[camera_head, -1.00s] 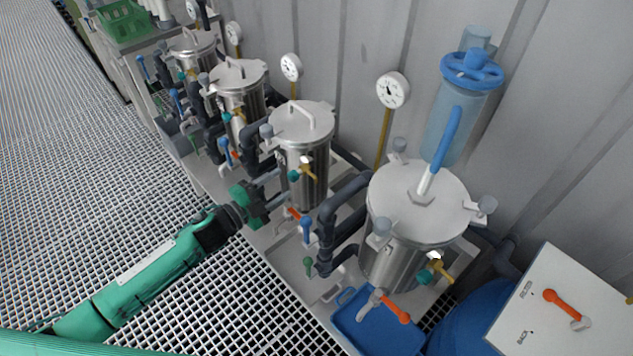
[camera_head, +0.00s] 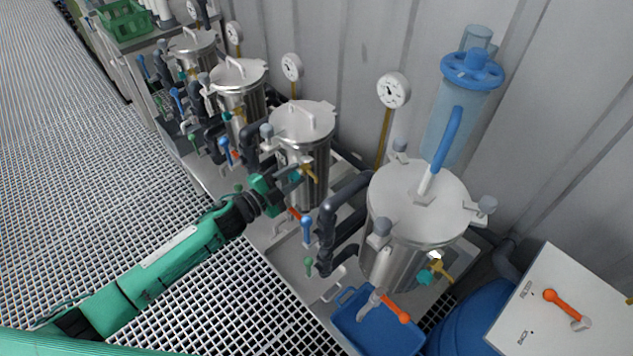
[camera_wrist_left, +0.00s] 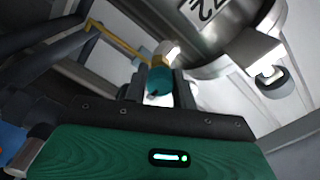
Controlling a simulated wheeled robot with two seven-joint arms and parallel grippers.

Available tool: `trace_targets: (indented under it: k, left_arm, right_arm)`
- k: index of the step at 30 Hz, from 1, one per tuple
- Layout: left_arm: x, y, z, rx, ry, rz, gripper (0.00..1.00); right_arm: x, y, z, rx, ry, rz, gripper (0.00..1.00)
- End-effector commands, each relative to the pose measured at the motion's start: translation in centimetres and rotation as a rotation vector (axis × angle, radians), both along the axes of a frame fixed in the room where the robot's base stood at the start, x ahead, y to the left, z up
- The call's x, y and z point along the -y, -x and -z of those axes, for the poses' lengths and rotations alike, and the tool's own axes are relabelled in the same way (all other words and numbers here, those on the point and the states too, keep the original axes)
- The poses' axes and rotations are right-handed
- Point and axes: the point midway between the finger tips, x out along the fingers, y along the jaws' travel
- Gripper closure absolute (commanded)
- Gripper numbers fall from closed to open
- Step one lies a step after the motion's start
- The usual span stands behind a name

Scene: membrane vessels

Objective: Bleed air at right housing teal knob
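My left gripper (camera_head: 287,181) is at the front of the second steel housing from the right (camera_head: 303,150) in the head view. In the left wrist view, a teal knob (camera_wrist_left: 160,80) with a pale top shows between its two dark fingers. The fingers stand apart, with a narrow gap beside the knob; I cannot tell whether either touches it. In the head view the gripper hides this knob. The rightmost housing (camera_head: 415,205) has its own teal knob (camera_head: 424,277), clear of the gripper. My right gripper is not in view.
A brass valve arm (camera_wrist_left: 91,40) shows near the knob in the left wrist view. Dark pipes (camera_head: 328,220) and a blue-handled valve (camera_head: 306,229) stand right of the gripper. A blue tray (camera_head: 345,322) lies below the rightmost housing. The grating floor (camera_head: 90,170) is clear.

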Motion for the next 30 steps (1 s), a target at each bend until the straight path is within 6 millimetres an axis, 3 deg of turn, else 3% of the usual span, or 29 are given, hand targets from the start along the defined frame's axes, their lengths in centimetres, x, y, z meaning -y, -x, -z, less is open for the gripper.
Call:
trace_targets:
  k: [10, 30]
  left_arm:
    - [0.0, 0.0, -0.2, -0.023, 0.021, 0.0, 0.93]
    - [0.0, 0.0, -0.2, -0.446, 0.445, -0.001, 0.93]
  right_arm:
    - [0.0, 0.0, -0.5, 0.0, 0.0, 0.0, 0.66]
    - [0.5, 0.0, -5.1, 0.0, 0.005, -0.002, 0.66]
